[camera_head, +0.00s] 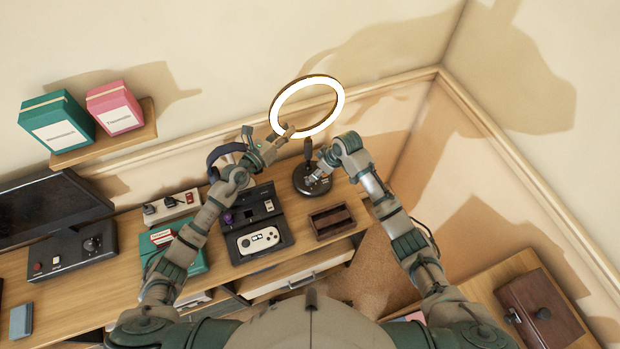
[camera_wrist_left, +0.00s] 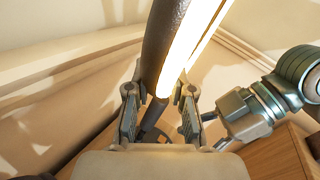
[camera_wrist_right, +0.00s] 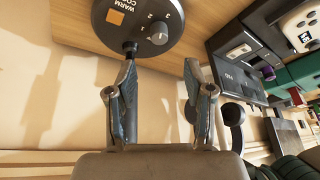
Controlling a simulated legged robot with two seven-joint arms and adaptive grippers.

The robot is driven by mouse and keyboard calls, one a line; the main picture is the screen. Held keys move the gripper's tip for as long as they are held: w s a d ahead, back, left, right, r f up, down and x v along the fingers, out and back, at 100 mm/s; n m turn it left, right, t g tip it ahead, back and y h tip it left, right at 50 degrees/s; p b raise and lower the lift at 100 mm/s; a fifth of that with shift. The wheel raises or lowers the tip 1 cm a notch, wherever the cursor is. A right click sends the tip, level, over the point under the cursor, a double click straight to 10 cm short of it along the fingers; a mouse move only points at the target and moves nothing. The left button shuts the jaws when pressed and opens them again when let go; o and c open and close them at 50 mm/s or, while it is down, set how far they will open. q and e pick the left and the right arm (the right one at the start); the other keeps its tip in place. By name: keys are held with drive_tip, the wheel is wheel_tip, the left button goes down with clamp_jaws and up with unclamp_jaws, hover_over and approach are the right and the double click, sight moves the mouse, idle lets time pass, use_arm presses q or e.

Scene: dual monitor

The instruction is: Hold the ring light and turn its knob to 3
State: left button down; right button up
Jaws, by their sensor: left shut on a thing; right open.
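The ring light has a glowing white ring (camera_head: 338,100) on a dark stand with a round black base (camera_head: 309,186) on the desk. My left gripper (camera_head: 284,133) is shut on the ring's lower left rim; the left wrist view shows the dark-backed rim (camera_wrist_left: 168,50) between its fingers. My right gripper (camera_wrist_right: 158,75) is open and empty over the base. In the right wrist view, the grey knob (camera_wrist_right: 158,34) sits on the base beside numbers 1, 2 and 3, just beyond the open fingertips and apart from them. Its pointer direction is too small to tell.
A black case (camera_head: 283,230) with a white controller lies left of the base. A small brown tray (camera_head: 345,225) lies in front of the base. Headphones (camera_head: 212,163) stand near my left wrist. A shelf (camera_head: 140,140) with two boxes is on the wall.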

sight(309, 180)
drive_tip(key=x, duration=0.9)
drive_tip(key=shift+f, duration=0.15)
drive_tip(key=shift+w, duration=0.1)
clamp_jaws()
